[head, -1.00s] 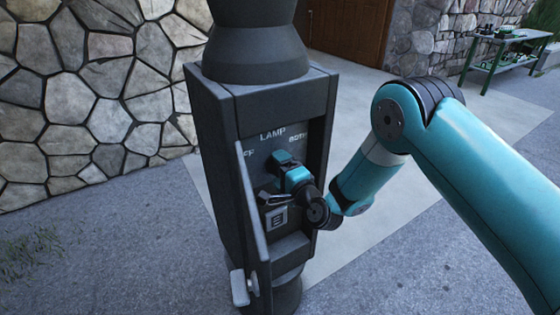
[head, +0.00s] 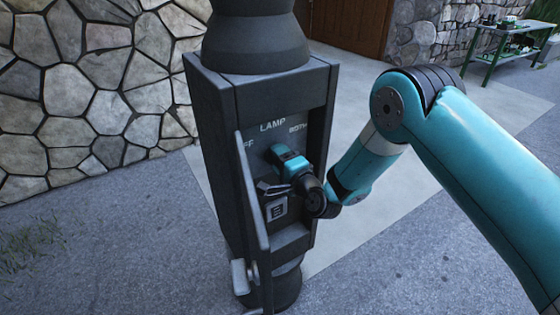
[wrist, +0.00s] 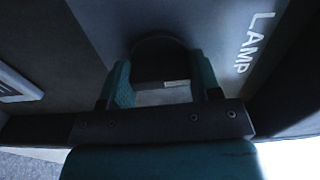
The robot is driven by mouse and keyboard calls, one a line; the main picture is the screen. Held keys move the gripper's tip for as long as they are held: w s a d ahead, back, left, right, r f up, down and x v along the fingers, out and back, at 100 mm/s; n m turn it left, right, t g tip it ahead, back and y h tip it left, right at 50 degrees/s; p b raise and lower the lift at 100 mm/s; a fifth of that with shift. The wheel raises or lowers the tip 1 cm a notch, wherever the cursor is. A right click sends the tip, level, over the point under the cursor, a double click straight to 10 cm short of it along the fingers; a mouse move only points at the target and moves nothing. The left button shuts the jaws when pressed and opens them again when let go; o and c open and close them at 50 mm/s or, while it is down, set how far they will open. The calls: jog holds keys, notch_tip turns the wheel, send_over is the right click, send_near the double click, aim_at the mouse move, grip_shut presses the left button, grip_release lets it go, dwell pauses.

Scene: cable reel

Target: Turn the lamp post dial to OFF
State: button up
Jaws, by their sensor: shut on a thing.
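The lamp post (head: 212,150) has an open, recessed panel with white lettering: LAMP (head: 272,126) at the top, BOTH (head: 298,128) at the right, and OFF (head: 249,144) at the left, its first letter cut off. My gripper (head: 281,153) is at the panel below LAMP and covers the dial in the head view. In the wrist view the dark round dial (wrist: 158,48) sits between the two teal fingers of my gripper (wrist: 163,80), which are shut on its grip. A pale mark shows on that grip. Which label the dial points to cannot be told.
The panel's open door (head: 252,205) stands at the left of the recess, close to my gripper. A small marked plate (head: 277,209) is below the dial. A stone wall (head: 70,90) stands behind. A green table (head: 497,45) is far right.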

jog(key=n+b, duration=0.4)
jog(key=n, duration=0.1)
jog(key=shift+f+b, duration=0.2)
jog(key=shift+b, duration=0.15)
jog(key=shift+r+n+b, duration=0.15)
jog(key=shift+n+b, duration=1.5)
jog(key=shift+n, duration=0.45)
jog(key=shift+r, duration=0.1)
jog(key=o, duration=0.9)
jog(key=b+v, duration=1.5)
jog(key=v, duration=0.2)
jog(key=shift+s+d, duration=0.15)
jog(key=shift+d, duration=0.05)
